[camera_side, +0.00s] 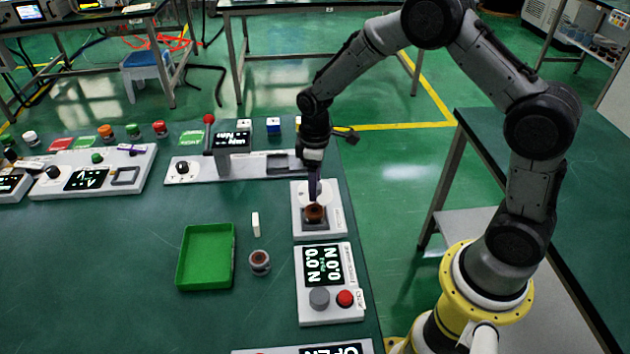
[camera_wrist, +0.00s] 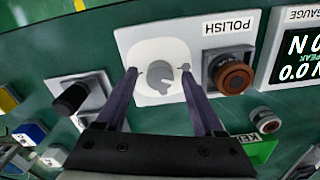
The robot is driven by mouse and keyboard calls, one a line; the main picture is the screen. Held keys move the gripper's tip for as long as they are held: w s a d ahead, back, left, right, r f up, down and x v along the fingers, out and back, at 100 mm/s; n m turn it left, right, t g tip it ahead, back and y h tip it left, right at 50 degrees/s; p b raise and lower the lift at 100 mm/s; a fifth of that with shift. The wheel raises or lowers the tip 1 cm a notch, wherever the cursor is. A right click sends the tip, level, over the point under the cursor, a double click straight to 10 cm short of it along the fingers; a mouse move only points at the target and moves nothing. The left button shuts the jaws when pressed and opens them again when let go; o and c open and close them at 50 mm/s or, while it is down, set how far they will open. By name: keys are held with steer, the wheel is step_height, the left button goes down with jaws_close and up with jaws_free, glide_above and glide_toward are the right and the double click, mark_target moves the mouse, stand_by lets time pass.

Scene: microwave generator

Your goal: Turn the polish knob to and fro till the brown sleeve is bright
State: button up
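The white polish station (camera_side: 334,222) stands near the table's right edge; its POLISH label shows in the wrist view (camera_wrist: 229,27). Its grey round polish knob (camera_wrist: 160,76) sits on a pale disc. The brown sleeve (camera_wrist: 233,77) sits in a dark square holder beside the knob and looks dull brown; it also shows in the side view (camera_side: 315,212). My gripper (camera_wrist: 159,70) is open, with one purple finger on each side of the knob and gaps visible between. In the side view my gripper (camera_side: 313,194) points down at the station and mostly hides the knob.
A gauge box (camera_side: 345,312) with a display, grey knob and red button stands in front of the station. A green tray (camera_side: 183,258), a small brown-topped metal cylinder (camera_side: 260,263) and a white piece (camera_side: 255,224) lie left. A long panel (camera_side: 205,174) stands behind.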

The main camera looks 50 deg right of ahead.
jaws_close()
stand_by(0.3)
steer(key=m, duration=0.6)
steer(key=shift+m, duration=0.3)
steer(key=m, duration=0.5)
steer(key=shift+r+m, duration=0.1)
steer(key=shift+m, duration=0.6)
steer(key=shift+o, duration=0.6)
jaws_free()
